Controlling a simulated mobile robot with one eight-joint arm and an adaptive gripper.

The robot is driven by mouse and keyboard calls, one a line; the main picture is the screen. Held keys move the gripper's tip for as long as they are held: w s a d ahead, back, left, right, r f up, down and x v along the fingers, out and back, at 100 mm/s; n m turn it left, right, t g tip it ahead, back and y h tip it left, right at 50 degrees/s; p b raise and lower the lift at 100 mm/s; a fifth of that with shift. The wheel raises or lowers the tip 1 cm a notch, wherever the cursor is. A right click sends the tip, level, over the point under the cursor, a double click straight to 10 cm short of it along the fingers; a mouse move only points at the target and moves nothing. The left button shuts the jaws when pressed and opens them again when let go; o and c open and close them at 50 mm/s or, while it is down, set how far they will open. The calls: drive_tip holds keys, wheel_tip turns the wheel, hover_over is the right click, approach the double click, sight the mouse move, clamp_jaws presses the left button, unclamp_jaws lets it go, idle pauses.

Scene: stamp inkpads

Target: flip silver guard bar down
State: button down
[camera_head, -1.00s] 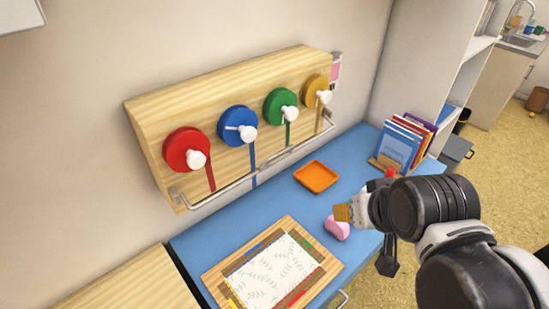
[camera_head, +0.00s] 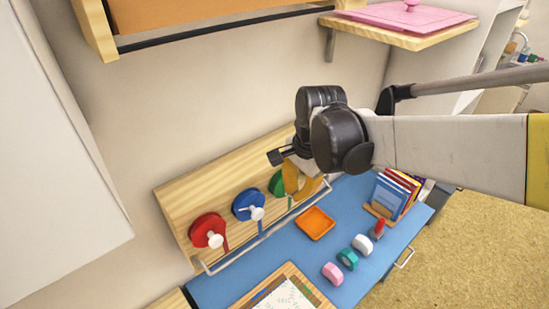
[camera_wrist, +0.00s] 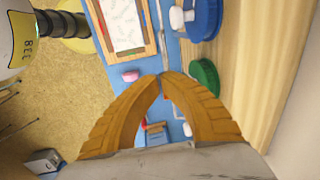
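The silver guard bar (camera_head: 245,243) runs along the lower front of the wooden rack (camera_head: 180,205), below the colored discs; part of it also shows in the wrist view (camera_wrist: 161,25). The red disc (camera_head: 206,226) and blue disc (camera_head: 245,199) with white knobs are in plain view. The green disc (camera_head: 276,184) is partly covered, and it shows in the wrist view (camera_wrist: 205,80). My gripper (camera_wrist: 162,77) has its orange-brown fingertips together with nothing seen between them. Contact with the bar cannot be told.
An orange tray (camera_head: 314,223) lies on the blue desk (camera_head: 235,287). Pink (camera_head: 332,273), teal (camera_head: 347,259) and white (camera_head: 362,244) stamps stand in a row. Books (camera_head: 393,192) stand at the right. A pink-topped shelf (camera_head: 405,20) hangs above my arm.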

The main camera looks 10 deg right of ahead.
drive_tip(key=shift+a, duration=0.1)
idle(0.3)
wheel_tip(320, 180, down, 14)
drive_tip(key=w+a+b, duration=0.1)
drive_tip(key=b, duration=0.1)
drive_tip(key=shift+w+a, duration=0.15)
drive_tip(key=shift+w, duration=0.25)
idle(0.3)
